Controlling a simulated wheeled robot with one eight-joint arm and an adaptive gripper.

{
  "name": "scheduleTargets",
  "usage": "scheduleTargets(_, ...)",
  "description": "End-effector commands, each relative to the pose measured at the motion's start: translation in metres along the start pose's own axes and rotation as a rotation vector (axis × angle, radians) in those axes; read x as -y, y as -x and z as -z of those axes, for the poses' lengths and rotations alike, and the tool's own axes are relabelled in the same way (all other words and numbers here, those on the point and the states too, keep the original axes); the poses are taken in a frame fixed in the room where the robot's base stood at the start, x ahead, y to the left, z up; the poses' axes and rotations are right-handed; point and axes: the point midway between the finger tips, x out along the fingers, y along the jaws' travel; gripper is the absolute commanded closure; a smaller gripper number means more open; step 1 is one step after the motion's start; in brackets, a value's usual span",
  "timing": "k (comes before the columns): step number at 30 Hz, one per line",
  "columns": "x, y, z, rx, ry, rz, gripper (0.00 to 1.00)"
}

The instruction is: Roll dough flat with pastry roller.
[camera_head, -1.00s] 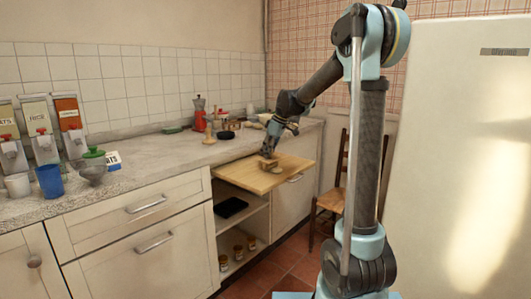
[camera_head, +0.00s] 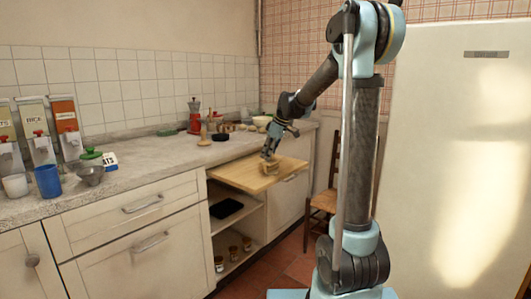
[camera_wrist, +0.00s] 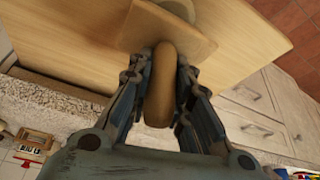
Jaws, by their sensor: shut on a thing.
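The pastry roller (camera_wrist: 160,88) is a wooden tool whose rounded brown handle is between my gripper's fingers (camera_wrist: 161,70) in the wrist view. A wider, flat-looking wooden part of it lies just beyond the fingertips. In the head view the roller (camera_head: 271,167) is at or just above the pull-out wooden board (camera_head: 240,174), below my gripper (camera_head: 268,154). My gripper is shut on the handle. A pale rounded shape (camera_wrist: 196,14) shows past the roller at the top of the wrist view; I cannot tell whether it is the dough. Contact under the roller is hidden.
The stone counter (camera_head: 165,160) behind the board holds a red moka pot (camera_head: 195,122), a dark dish (camera_head: 220,137) and several small items. A wooden chair (camera_head: 325,195) stands right of the board. Open shelves (camera_head: 232,232) lie below it. The board's left part is bare.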

Motion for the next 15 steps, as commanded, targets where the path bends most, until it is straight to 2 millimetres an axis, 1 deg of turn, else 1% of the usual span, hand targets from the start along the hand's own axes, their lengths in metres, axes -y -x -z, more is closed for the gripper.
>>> scheduleTargets(1, 0.005, -0.005, -0.003, 0.004, 0.001, 0.012, 1.0)
scheduleTargets(6, 0.0, -0.01, -0.006, 0.006, -0.002, 0.018, 1.0)
scheduleTargets(15, 0.0, -0.005, -0.022, 0.012, -0.004, 0.017, 1.0)
